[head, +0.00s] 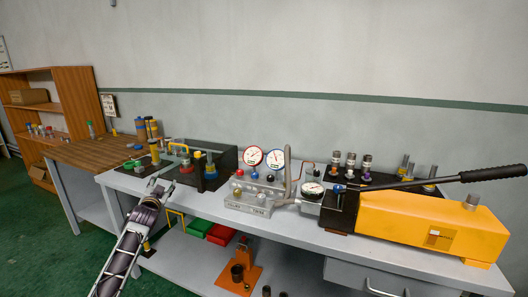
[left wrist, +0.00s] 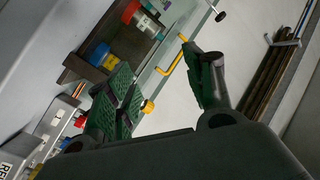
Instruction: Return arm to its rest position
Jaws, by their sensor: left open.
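My left arm (head: 120,262) reaches up from the bottom of the head view. Its gripper (head: 161,187) is at the front edge of the grey bench, close to the black holder with coloured fittings. The left gripper (left wrist: 162,88) also shows in the left wrist view, with its green fingers spread and nothing between them. I cannot tell from these frames how far the gripper is from the bench edge. My right arm and gripper are not in view.
The grey bench (head: 300,221) carries a black holder (head: 216,180), gauges (head: 253,156) and a yellow pump (head: 430,222) with a long black handle. Red (head: 221,234) and green (head: 199,227) bins sit below. Green floor (head: 50,255) is clear at left.

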